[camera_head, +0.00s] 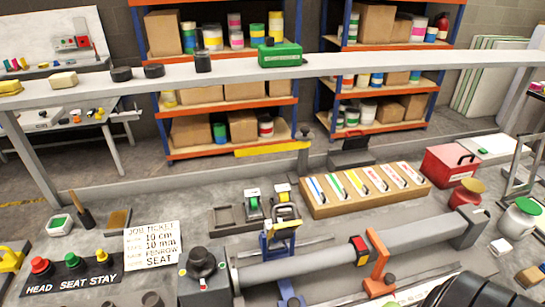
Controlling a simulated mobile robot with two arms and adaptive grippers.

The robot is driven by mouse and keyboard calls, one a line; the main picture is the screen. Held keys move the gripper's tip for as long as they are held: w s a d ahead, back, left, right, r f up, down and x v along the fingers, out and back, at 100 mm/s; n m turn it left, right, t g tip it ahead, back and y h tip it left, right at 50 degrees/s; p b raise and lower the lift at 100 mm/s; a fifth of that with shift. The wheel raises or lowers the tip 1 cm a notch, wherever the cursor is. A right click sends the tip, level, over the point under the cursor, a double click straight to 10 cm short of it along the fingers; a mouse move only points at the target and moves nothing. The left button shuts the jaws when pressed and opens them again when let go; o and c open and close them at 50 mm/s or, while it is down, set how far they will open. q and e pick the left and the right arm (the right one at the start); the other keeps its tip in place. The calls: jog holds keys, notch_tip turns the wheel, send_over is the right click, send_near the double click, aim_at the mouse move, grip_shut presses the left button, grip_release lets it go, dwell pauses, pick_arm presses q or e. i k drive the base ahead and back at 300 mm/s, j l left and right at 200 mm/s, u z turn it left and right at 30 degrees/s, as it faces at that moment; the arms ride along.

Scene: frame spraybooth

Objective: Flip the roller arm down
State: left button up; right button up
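A long grey cylinder (315,260) lies across the bench at the lower right, running from a grey block with a black knob (203,263) to a grey end bracket (466,228). No label marks which part is the roller arm. Neither gripper is clearly visible; a dark rounded shape at the bottom right may be part of my arm.
Behind stand a wooden rack of coloured strips (365,203) and a red box (450,165). A job ticket (151,245) and a button panel (70,275) lie at left. A long raised shelf (220,78) crosses the bench. Little bench surface is clear around the cylinder.

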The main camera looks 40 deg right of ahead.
aim_at(287, 233)
jog(key=z, duration=1.15)
